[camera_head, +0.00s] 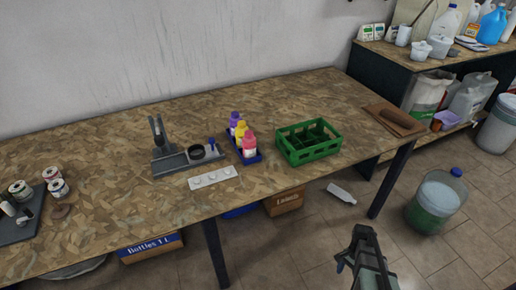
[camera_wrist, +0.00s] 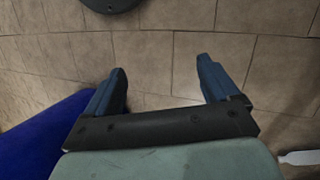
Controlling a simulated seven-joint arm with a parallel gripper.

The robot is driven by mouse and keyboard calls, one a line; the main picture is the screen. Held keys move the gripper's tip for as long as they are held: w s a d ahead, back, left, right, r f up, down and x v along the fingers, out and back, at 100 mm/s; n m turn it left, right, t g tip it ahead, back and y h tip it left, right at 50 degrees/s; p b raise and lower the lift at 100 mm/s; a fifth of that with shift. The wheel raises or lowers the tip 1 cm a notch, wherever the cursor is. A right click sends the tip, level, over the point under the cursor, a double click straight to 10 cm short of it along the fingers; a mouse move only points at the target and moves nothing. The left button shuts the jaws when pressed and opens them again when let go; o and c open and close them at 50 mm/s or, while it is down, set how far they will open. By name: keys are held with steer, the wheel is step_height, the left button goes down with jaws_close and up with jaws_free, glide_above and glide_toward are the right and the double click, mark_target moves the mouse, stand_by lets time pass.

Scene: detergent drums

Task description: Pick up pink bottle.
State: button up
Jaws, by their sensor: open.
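The pink bottle (camera_head: 249,146) stands upright in the head view, at the near end of a row in a blue tray (camera_head: 254,159) on the wooden table. A yellow bottle (camera_head: 241,131) and a purple bottle (camera_head: 234,121) stand behind it in the same row. My gripper (camera_head: 345,262) is low at the bottom right of the head view, beyond the table's front edge and well apart from the bottle. In the wrist view my gripper (camera_wrist: 164,82) has its two fingers spread wide, with only floor tiles between them. The pink bottle is not in the wrist view.
A green crate (camera_head: 308,143) stands just right of the bottles. A grey fixture with a black ring (camera_head: 196,152) and a white strip with round wells (camera_head: 213,177) lie left. Cans (camera_head: 58,189) stand far left. A white bottle (camera_head: 341,193) lies on the floor.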

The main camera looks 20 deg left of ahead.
steer(key=w+a+r+m+t, duration=0.1)
steer(key=w+r+m, duration=0.3)
steer(key=w+r, duration=0.6)
steer(key=w+r+m+t, duration=0.1)
steer(key=w+r+m, duration=0.2)
steer(key=w+r, duration=0.7)
steer(key=w+a+r+m+t, duration=0.25)
steer(key=w+r+m, duration=0.45)
steer(key=w+r, duration=1.25)
steer(key=n, duration=0.3)
glide_toward(249, 142)
steer(key=shift+w+r, duration=0.95)
steer(key=shift+w, duration=0.15)
steer(key=shift+s+a, duration=0.15)
steer(key=shift+a, duration=0.05)
steer(key=shift+s+f, duration=0.1)
steer(key=shift+f, duration=0.1)
step_height(249, 142, down, 13)
steer(key=shift+f, duration=0.2)
